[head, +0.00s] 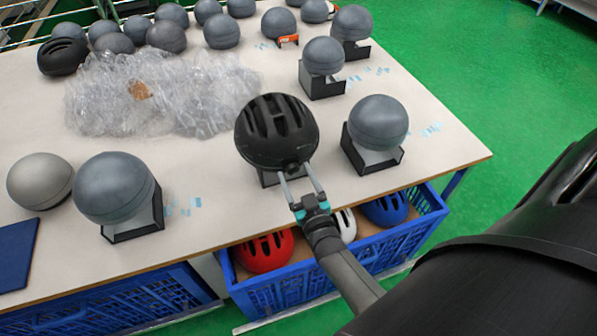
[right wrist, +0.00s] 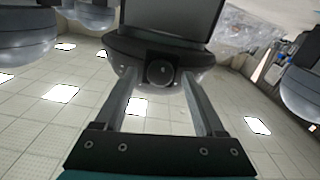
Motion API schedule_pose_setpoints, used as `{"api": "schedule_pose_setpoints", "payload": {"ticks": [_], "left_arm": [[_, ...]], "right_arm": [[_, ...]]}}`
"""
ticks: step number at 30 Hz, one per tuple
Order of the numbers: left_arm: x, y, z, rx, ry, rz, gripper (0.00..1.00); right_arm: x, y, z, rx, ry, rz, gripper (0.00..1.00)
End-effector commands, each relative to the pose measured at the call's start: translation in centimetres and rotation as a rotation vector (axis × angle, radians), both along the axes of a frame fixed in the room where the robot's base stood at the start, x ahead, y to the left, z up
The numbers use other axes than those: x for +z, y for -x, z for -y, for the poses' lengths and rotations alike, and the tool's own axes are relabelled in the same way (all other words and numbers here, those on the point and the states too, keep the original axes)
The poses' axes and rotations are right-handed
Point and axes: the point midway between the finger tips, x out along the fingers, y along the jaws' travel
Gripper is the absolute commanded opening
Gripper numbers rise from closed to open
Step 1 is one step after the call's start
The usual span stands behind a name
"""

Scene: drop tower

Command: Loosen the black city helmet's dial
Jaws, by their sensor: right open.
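The black city helmet (head: 277,131) sits on a dark stand on the table, with vents on its top. Its round black dial (right wrist: 161,72) is at the rim and faces my right wrist camera. My right gripper (head: 299,182) reaches up to the helmet from the table's front edge. In the right wrist view its two fingers (right wrist: 164,92) stand apart, one on each side of the dial, with gaps between. I cannot tell whether the fingertips touch anything. My left gripper is not in view.
Grey headforms on stands flank the helmet, one to the right (head: 377,123) and one to the left (head: 114,188). Clear plastic wrap (head: 160,95) lies behind. A blue crate (head: 428,213) with red, white and blue helmets is below the table edge.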

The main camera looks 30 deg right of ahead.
Motion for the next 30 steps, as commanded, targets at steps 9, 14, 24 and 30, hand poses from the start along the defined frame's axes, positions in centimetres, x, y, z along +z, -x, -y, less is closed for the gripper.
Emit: {"api": "schedule_pose_setpoints", "payload": {"ticks": [9, 14, 24, 30], "left_arm": [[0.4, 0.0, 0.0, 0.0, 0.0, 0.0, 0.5], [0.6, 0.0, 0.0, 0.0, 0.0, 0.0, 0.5], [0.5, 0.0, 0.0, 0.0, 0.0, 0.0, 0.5], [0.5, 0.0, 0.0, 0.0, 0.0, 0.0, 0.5]], "right_arm": [[-0.1, 3.3, -0.8, 0.0, -0.001, -0.004, 0.72], [-0.1, 6.5, -1.6, 0.0, -0.002, -0.004, 0.72], [-0.1, 12.7, -3.1, 0.001, 0.0, -0.002, 0.72], [-0.1, 14.5, -3.5, 0.0, 0.0, 0.0, 0.72]]}}
